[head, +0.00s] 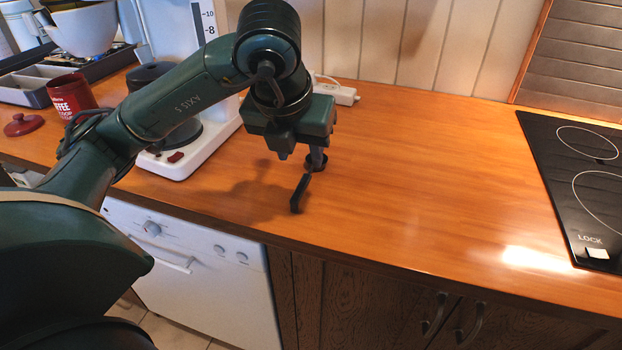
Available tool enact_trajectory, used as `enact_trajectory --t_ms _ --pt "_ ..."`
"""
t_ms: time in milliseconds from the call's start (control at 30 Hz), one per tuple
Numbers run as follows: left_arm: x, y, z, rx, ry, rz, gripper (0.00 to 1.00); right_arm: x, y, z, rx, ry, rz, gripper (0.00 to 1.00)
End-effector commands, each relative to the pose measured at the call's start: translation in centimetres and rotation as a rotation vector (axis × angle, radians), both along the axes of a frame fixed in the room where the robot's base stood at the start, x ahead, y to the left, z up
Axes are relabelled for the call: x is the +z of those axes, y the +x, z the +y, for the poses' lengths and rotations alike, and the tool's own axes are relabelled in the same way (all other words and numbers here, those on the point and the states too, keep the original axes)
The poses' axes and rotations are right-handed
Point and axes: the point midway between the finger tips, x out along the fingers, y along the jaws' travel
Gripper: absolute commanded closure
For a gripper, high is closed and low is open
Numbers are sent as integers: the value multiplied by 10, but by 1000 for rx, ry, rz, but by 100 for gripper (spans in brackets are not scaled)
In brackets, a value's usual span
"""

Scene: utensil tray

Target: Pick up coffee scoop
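The coffee scoop is a small black scoop with its handle (300,193) pointing toward the front edge of the wooden counter (420,170). Its round bowl lies at the handle's far end, partly hidden by a finger. My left gripper (299,158) points down right over the scoop, with one finger at the bowl and the other to its left. The fingers stand apart with a gap between them. Whether a finger touches the scoop I cannot tell. My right gripper is not in view.
A white coffee maker (182,158) stands left of the scoop, partly behind my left arm. A red coffee can (70,95), a red lid (23,124) and a grey utensil tray (38,98) are farther left. A power strip (336,94) lies behind. A black cooktop (565,150) is at right; the counter between is clear.

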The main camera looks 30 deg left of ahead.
Motion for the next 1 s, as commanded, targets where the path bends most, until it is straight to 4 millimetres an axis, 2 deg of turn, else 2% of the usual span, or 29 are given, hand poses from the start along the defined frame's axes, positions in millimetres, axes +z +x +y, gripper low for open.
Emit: enact_trajectory --t_ms 33,333,600,900,1000 --pt "-11 3 1 -1 -1 5 60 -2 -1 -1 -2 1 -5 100" --pt "-32 12 4 -1 0 3 60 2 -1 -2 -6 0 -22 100" --pt "-68 26 10 -2 -1 3 60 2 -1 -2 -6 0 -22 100" --pt "-73 28 10 -5 0 0 60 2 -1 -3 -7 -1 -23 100" --pt "-73 28 10 -4 0 0 67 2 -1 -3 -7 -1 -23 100"
